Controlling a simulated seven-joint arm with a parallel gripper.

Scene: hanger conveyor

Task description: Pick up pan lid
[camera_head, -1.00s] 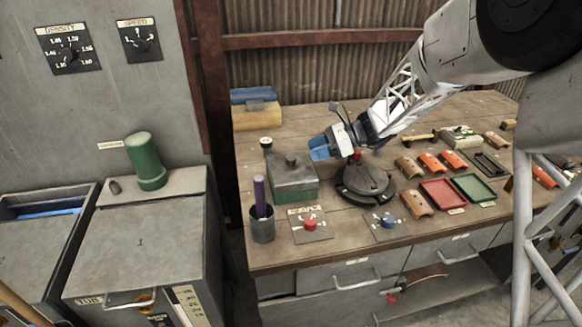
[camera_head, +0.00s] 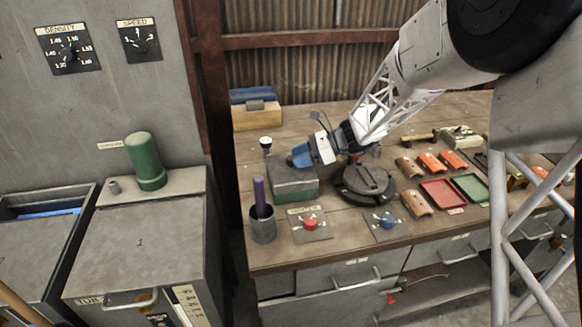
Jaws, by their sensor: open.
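A grey-green metal box (camera_head: 294,191) stands near the left front of the workbench. Its flat grey top (camera_head: 284,173), which looks like the pan lid, sits on it; in the earlier frame a small knob shows on this top. My gripper (camera_head: 297,157) has blue fingertips and is directly over the top, tilted down to the left. The fingers hide the knob, and I cannot tell whether they touch it. The jaws are open and hold nothing that I can see.
A black round turntable (camera_head: 365,185) stands just right of the box. A dark cup with a purple rod (camera_head: 262,222) is front left. Red and blue knobs (camera_head: 311,223) are on plates in front. Red (camera_head: 443,194) and green trays lie right.

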